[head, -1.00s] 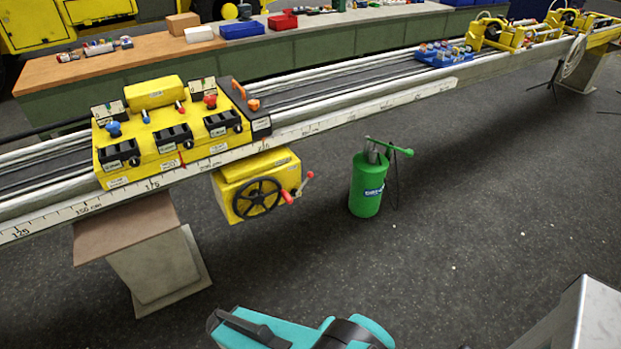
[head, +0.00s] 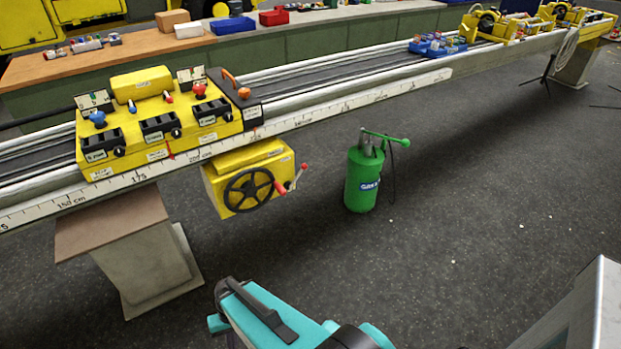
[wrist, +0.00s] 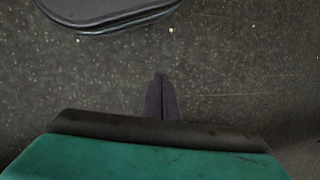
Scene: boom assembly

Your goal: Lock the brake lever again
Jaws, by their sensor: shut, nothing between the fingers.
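The yellow control carriage (head: 150,128) sits on the rail at the left in the head view. Below the rail hangs its yellow box (head: 212,185) with a black handwheel (head: 248,191). A short grey lever with a red tip (head: 303,167) sticks up at the wheel's right, beside a red grip (head: 280,188). An orange lever (head: 229,76) stands on the black end block (head: 238,100). Which one is the brake lever is not readable. My gripper (wrist: 161,97) shows in the wrist view, fingers shut and empty over dark floor, apart from the carriage.
A green canister with a pump handle (head: 362,180) stands on the floor right of the handwheel box. The long rail (head: 330,112) crosses the view, with a support pillar (head: 150,255) at the left. A workbench (head: 130,60) lies behind. The floor in front is open.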

